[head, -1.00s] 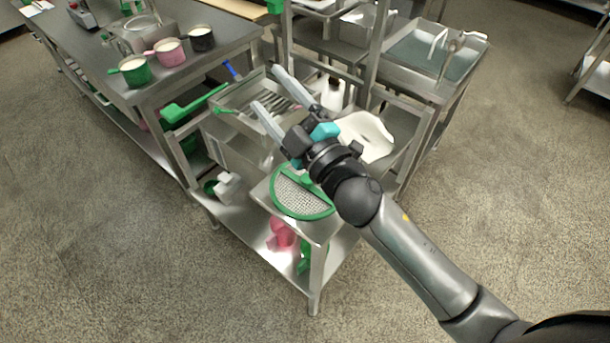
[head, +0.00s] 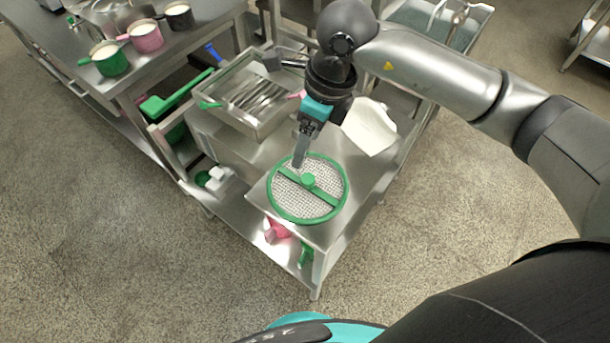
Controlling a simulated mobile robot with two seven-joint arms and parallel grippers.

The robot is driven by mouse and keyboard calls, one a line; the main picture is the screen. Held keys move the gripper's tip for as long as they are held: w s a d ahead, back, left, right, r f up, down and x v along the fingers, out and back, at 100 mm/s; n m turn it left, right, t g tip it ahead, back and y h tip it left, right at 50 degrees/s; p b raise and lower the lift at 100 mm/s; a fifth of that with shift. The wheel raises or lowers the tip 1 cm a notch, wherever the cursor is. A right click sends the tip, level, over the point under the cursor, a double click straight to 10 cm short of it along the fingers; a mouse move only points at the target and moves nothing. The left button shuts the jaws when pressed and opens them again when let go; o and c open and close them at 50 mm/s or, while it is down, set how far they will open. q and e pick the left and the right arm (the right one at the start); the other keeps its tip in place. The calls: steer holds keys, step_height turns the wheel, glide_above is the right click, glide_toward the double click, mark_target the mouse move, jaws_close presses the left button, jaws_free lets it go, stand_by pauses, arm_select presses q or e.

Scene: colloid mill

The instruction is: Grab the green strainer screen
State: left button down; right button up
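The green strainer screen (head: 325,181) is a round wire mesh with a green rim, a green crossbar and a round knob in its middle. It lies flat on the near corner of the steel cart's top in the head view. My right gripper (head: 283,112) comes in from the right above the cart, with its fingers apart and nothing between them. One finger points down, its tip showing at the far edge of the strainer; I cannot tell whether it touches. The other finger shows farther back, towards the metal tray. My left gripper is not in view.
A metal tray (head: 222,89) with several utensils stands behind the strainer on the cart. A white cloth or bag (head: 370,128) lies to its right. A counter at the left holds a green cup (head: 110,62), a pink cup (head: 146,38) and a black cup (head: 179,17). Pink and green items sit below.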

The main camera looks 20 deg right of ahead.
steer(key=d+h, duration=0.1)
steer(key=d, duration=0.1)
steer(key=b, duration=0.1)
glide_above(308, 178)
steer(key=f, duration=0.9)
steer(key=shift+s+d+f, duration=0.15)
steer(key=shift+s+d, duration=0.15)
steer(key=shift+d, duration=0.05)
steer(key=f, duration=0.5)
steer(key=shift+w+a+f+b, duration=0.2)
steer(key=shift+a+f+b, duration=0.1)
steer(key=shift+f, duration=0.05)
steer(key=shift+r, duration=0.1)
jaws_close()
